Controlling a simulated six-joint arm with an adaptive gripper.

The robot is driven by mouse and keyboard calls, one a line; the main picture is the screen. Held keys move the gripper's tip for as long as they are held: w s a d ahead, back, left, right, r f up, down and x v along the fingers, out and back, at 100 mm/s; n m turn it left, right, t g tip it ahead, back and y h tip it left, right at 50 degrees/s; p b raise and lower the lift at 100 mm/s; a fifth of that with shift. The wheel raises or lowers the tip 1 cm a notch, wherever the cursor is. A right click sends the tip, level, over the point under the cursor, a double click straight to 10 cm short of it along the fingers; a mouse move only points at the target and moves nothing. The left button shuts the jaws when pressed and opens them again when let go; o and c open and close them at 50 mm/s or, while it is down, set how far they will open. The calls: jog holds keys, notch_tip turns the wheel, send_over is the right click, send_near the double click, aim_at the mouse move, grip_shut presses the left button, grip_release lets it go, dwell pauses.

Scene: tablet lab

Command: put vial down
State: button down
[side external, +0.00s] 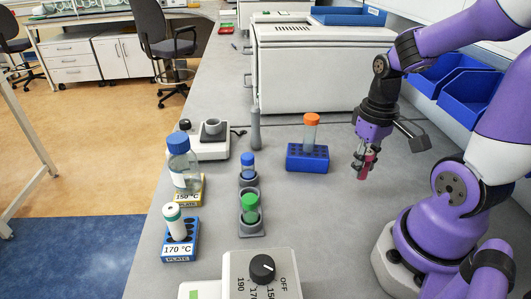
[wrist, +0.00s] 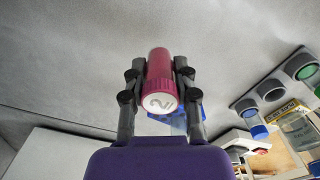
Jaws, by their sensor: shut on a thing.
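In the side view the vial (side external: 366,170) hangs below my fingers, close over the grey bench, to the right of the blue rack. I cannot tell whether its lower end touches the bench. The blue rack (side external: 307,163) holds an orange-capped tube (side external: 310,130) upright.
A dial box (side external: 262,275) is in front.

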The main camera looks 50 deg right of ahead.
jog(key=shift+d+f, duration=0.6)
jog(key=shift+d, duration=0.35)
jog(key=shift+f, duration=2)
jog(key=shift+f, duration=0.1)
jog(key=c, duration=0.6)
grip_release()
notch_tip(320, 180, up, 12)
jog(key=w+a+r+n+t, duration=0.1)
jog(key=a+t, duration=0.1)
jog(key=a, duration=0.1)
jog(key=w+a+r+n+t, duration=0.1)
jog(key=w+a, duration=0.1)
jog(key=a, duration=0.2)
jog(key=w+a+r+n+t, duration=0.1)
jog(key=a+r+t, duration=0.1)
jog(key=a, duration=0.2)
jog(key=shift+w+a+n+t, duration=0.2)
jog(key=shift+a+n+t, duration=0.05)
jog(key=shift+n+t, duration=0.05)
